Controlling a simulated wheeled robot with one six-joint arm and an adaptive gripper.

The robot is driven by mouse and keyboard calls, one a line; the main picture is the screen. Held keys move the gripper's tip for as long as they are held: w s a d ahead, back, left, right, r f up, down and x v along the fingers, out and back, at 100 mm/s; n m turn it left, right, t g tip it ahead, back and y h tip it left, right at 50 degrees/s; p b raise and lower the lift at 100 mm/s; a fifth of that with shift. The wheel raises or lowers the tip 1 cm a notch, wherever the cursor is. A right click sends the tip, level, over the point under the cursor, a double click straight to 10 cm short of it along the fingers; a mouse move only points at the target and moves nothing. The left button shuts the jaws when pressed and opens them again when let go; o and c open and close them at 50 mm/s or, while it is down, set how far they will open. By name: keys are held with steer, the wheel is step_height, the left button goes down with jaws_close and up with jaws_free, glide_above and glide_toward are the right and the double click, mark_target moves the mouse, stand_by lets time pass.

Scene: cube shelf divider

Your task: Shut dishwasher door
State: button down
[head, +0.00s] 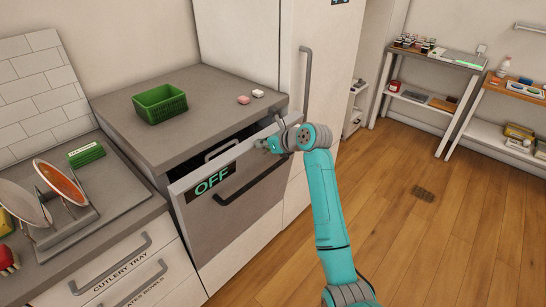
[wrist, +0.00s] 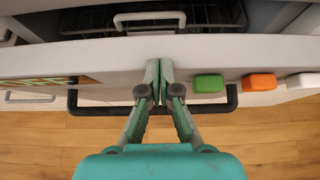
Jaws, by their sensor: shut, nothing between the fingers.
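The dishwasher (head: 165,160) stands under a grey countertop. Its door (head: 235,232) is partly open, tilted outward at the top, with a dark gap behind its upper edge. The door front has an OFF display (head: 212,181) and a dark bar handle (head: 252,182). My gripper (head: 262,146) is shut and empty at the door's upper edge. In the wrist view, my gripper (wrist: 158,75) overlaps the pale door top (wrist: 110,62), with green, orange and white buttons to its right. I cannot tell whether the fingertips touch the door. A rack handle (wrist: 150,19) shows inside.
A green basket (head: 160,104) and two small items sit on the countertop. A dish rack with plates (head: 62,182) stands left, above labelled drawers (head: 120,272). A tall white cabinet (head: 325,80) stands behind my arm.

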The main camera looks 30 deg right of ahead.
mark_target(250, 138)
steer(key=shift+g, duration=0.5)
steer(key=shift+w+a+r, duration=0.1)
steer(key=shift+w+a, duration=0.1)
steer(key=shift+w, duration=0.45)
steer(key=shift+w+a+r, duration=0.1)
steer(key=shift+w+a, duration=0.1)
steer(key=shift+w, duration=0.4)
steer(key=shift+w+a+r, duration=0.1)
steer(key=shift+w+a, duration=0.1)
steer(key=shift+w, duration=0.45)
steer(key=shift+f, duration=0.1)
